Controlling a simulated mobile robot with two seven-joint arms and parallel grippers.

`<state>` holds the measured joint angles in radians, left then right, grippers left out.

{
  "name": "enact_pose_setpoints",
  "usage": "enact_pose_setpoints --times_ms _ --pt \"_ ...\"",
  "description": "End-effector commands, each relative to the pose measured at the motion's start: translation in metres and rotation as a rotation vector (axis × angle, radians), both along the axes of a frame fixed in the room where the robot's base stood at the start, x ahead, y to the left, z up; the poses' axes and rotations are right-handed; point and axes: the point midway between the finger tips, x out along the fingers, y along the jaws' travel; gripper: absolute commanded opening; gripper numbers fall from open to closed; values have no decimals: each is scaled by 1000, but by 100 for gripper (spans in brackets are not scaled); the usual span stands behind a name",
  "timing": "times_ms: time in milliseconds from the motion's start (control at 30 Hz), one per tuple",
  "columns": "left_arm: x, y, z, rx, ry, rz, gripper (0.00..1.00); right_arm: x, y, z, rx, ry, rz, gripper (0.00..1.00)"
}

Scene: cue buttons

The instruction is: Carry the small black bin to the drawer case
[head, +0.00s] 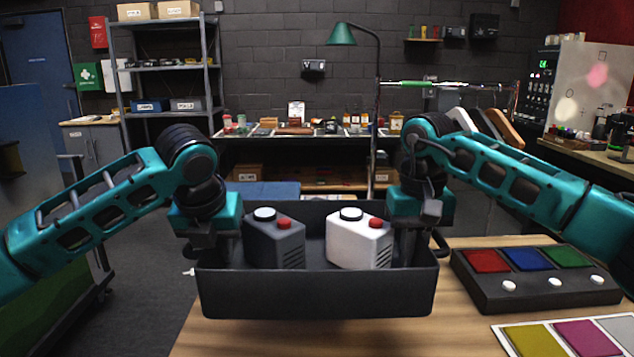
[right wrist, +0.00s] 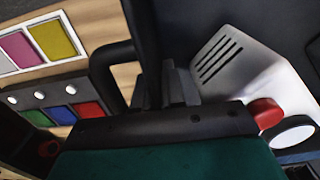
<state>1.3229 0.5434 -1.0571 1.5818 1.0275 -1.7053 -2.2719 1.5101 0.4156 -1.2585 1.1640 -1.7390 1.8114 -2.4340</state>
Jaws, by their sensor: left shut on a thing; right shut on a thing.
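The small black bin (head: 316,296) is in the lower middle of the head view, over the front of the wooden table. I cannot tell whether its base touches the tabletop. My left gripper (head: 222,246) is shut on its left end. My right gripper (head: 407,246) is shut on its right end, beside a black loop handle (right wrist: 112,60) in the right wrist view. I cannot make out a drawer case.
On the wooden table (head: 450,320), a black button box (head: 537,284) with red, blue and green panels stands right of the bin. A colour card (head: 565,340) lies in front of it. A cluttered bench (head: 310,131) and a lamp (head: 342,36) are behind. Grey floor (head: 150,270) lies open at left.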

Motion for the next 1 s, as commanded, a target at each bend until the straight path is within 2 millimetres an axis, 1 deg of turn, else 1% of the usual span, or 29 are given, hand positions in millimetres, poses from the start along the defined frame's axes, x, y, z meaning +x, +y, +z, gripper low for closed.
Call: enact_pose_setpoints --times_ms 33,400,1000 --pt "4 -1 5 -3 -6 0 0 4 1 5 2 -5 -1 0" --pt "16 -1 13 -3 -6 -1 0 16 1 13 2 -5 1 0" --pt "17 0 14 -3 -6 -1 0 17 0 14 2 -4 1 0"
